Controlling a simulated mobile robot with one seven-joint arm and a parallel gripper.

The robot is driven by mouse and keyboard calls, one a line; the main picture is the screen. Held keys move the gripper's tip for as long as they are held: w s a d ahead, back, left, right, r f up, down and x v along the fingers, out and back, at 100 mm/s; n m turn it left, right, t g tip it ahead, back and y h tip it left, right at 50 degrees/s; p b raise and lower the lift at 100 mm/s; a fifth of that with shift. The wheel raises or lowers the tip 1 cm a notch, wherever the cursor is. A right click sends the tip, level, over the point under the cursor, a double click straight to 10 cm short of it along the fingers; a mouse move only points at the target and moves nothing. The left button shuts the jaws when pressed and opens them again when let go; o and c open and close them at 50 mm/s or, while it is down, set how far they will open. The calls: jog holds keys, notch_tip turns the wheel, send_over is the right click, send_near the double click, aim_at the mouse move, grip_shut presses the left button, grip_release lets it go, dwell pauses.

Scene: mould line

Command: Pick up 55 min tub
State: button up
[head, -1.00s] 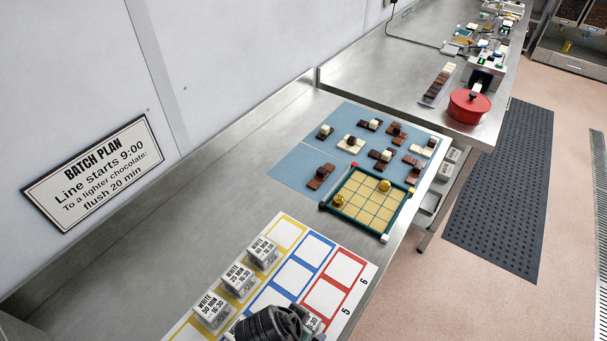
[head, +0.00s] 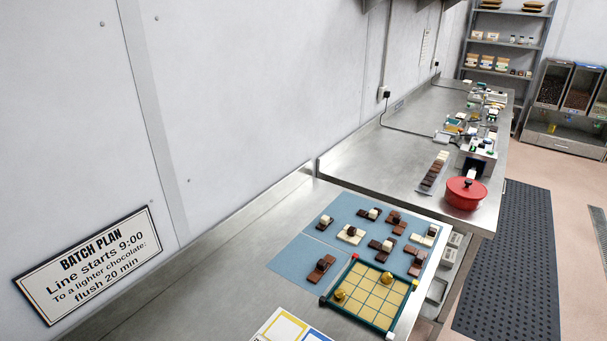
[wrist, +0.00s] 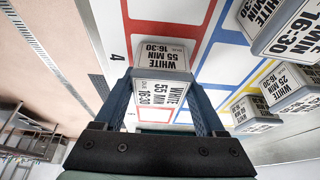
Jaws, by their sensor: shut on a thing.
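The 55 min tub (wrist: 160,92), with white labels reading WHITE 55 MIN 16:30, is in the middle of the wrist view. My gripper (wrist: 161,80) is shut on it, with one dark finger along each side. Behind it is the card with red and blue outlined boxes (wrist: 170,29), near the number 4. I cannot tell whether the tub touches the card. My gripper and this tub do not show in the head view, where only a corner of the card (head: 285,329) is in frame.
In the wrist view, other white tubs stand at right, including a 25 min tub (wrist: 290,88) and a near one (wrist: 284,24). In the head view, a green-framed grid tray (head: 368,296), a blue mat (head: 290,262) with chocolates and a red pot (head: 465,193) lie beyond the card.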

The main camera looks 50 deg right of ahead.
notch_tip(320, 180, up, 10)
jog(key=shift+w+f+b, duration=0.1)
jog(key=shift+b, duration=0.25)
notch_tip(320, 180, up, 7)
jog(key=p, duration=0.7)
